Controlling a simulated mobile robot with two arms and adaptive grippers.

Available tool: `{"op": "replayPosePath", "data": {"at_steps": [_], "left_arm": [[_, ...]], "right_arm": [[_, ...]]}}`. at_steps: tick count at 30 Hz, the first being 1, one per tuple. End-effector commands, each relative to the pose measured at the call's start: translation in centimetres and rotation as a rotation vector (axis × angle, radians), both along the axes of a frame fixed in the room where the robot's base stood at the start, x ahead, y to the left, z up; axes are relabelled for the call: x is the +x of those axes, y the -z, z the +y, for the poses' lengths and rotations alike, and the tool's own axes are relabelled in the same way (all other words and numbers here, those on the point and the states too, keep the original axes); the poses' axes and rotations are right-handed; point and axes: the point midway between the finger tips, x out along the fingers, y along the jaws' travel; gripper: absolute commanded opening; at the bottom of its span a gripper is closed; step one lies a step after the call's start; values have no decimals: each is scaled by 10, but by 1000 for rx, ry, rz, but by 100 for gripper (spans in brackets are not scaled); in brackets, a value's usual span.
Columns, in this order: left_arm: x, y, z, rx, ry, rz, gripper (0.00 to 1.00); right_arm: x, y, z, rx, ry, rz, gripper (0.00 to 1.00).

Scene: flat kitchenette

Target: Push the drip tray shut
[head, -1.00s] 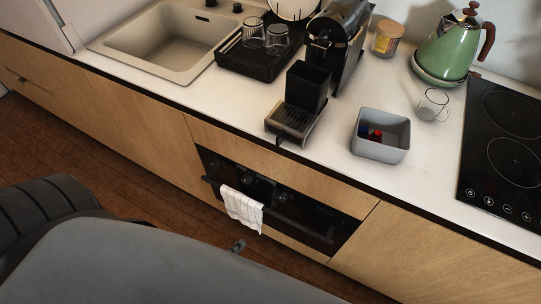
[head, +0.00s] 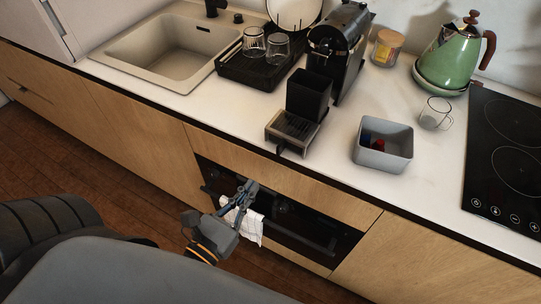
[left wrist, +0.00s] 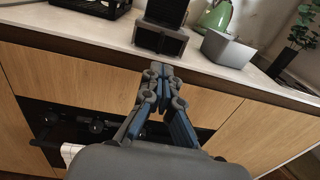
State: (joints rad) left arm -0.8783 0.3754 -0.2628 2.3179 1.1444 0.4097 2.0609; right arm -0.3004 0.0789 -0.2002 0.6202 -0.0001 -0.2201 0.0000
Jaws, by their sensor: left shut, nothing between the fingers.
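The coffee machine (head: 337,45) stands on the counter. Its drip tray (head: 293,127), with a slatted top, sticks out in front toward the counter edge, and a black container (head: 308,93) stands at the tray's back end. The drip tray also shows in the left wrist view (left wrist: 161,42), ahead of the fingers. My left gripper (head: 247,188) is shut and empty, in front of the oven and below the counter top, apart from the tray. In the left wrist view its fingertips (left wrist: 160,70) point toward the tray. My right gripper is not in view.
A grey bin (head: 383,154) with small coloured things inside stands right of the tray, near a glass mug (head: 435,113). A white towel (head: 251,226) hangs on the oven handle behind my left gripper. A dish rack (head: 262,68) with glasses stands left of the machine.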

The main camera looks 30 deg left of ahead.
Motion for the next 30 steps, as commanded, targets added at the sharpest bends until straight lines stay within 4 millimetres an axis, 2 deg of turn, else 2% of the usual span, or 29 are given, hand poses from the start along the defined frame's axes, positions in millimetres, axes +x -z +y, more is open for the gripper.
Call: {"op": "replayPosePath", "data": {"at_steps": [1,3,12,18,30], "left_arm": [[12,-7,0,-2,-5,-5,0],[27,-7,-1,-1,-4,-5,0],[77,-4,-6,1,0,-1,0],[91,-1,-8,2,0,0,0],[93,0,-8,2,0,0,0]], "right_arm": [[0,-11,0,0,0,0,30],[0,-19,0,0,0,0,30],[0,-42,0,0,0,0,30],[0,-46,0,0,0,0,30],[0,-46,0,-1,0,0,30]]}}
